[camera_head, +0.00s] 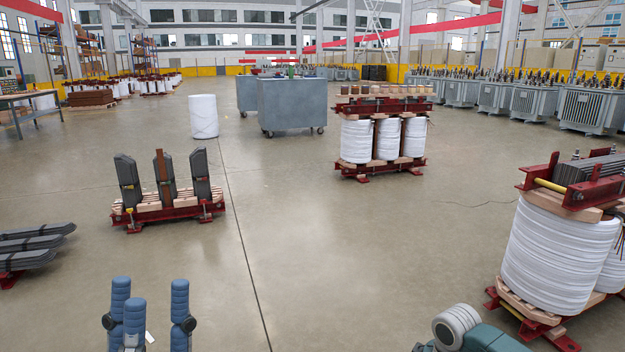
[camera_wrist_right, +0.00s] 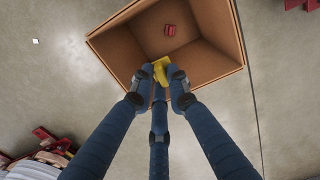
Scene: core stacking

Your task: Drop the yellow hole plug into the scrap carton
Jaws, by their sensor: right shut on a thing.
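In the right wrist view, the yellow hole plug (camera_wrist_right: 159,68) is pinched between the blue fingertips of my right gripper (camera_wrist_right: 162,75). Plug and fingertips appear over the open brown cardboard scrap carton (camera_wrist_right: 223,55), near its lower inside edge in the picture. How high they are above the carton floor I cannot tell. A small red piece (camera_wrist_right: 169,30) lies inside the carton. In the head view, my left gripper (camera_head: 150,284) points upward at the lower left, its blue fingers apart with nothing seen between them. The carton and the plug do not show in the head view.
A red-framed stand with dark upright cores (camera_head: 168,190) is at left. White-wound coils stand at centre (camera_head: 387,138) and large at right (camera_head: 555,250). A white cylinder (camera_head: 203,116) and grey wheeled cabinets (camera_head: 292,104) are farther back. The middle floor is clear.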

